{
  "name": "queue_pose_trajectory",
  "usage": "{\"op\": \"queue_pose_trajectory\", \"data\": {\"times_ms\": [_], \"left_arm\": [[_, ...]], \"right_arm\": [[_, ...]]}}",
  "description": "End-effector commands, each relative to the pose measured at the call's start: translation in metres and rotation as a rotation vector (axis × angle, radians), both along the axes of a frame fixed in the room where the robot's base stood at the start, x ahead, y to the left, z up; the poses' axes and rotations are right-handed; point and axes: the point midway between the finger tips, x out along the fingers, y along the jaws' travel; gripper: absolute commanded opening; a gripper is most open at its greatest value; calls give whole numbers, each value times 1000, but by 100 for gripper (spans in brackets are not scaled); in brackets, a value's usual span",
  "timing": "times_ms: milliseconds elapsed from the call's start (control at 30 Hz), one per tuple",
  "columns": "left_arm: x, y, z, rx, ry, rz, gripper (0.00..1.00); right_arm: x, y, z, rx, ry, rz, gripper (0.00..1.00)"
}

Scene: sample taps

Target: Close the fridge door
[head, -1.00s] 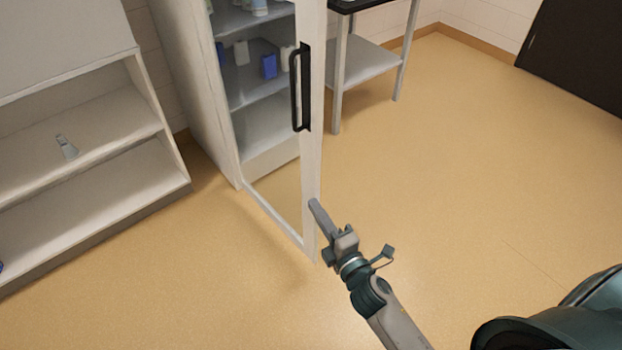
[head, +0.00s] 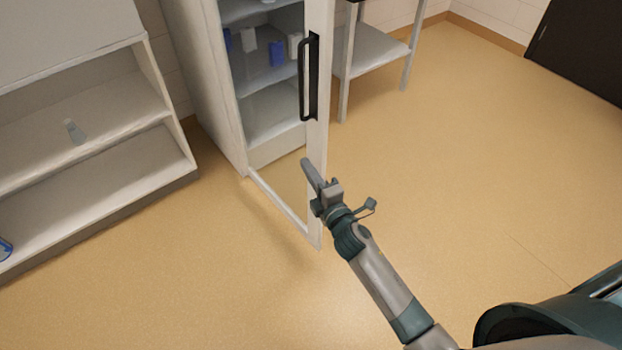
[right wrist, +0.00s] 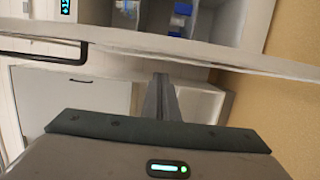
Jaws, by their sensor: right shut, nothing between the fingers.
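The fridge (head: 207,85) stands at the upper middle of the head view, with blue and white items on its shelves. Its glass door (head: 318,150) with a white frame stands open, swung out toward me. A black handle (head: 309,78) is on the door's free edge. My right gripper (head: 306,162) is shut and empty at the door's edge, below the handle. I cannot tell if it touches the door. In the right wrist view the shut fingers (right wrist: 161,78) point at the door's edge (right wrist: 200,50), and the handle (right wrist: 45,55) is to the left. My left gripper is not in view.
A white open shelf unit (head: 75,165) stands at the left with a small bottle on it. A metal table (head: 372,50) stands behind the door. The floor (head: 480,150) to the right is clear.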

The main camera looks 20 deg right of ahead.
Motion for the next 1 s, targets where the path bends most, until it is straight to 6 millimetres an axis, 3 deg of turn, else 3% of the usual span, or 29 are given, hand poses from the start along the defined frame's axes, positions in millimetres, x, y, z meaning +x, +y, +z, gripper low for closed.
{"op": "queue_pose_trajectory", "data": {"times_ms": [233,1000], "left_arm": [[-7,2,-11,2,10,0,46],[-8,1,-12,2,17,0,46]], "right_arm": [[8,-23,0,0,2,-1,0],[13,-37,0,-3,0,16,0]]}}
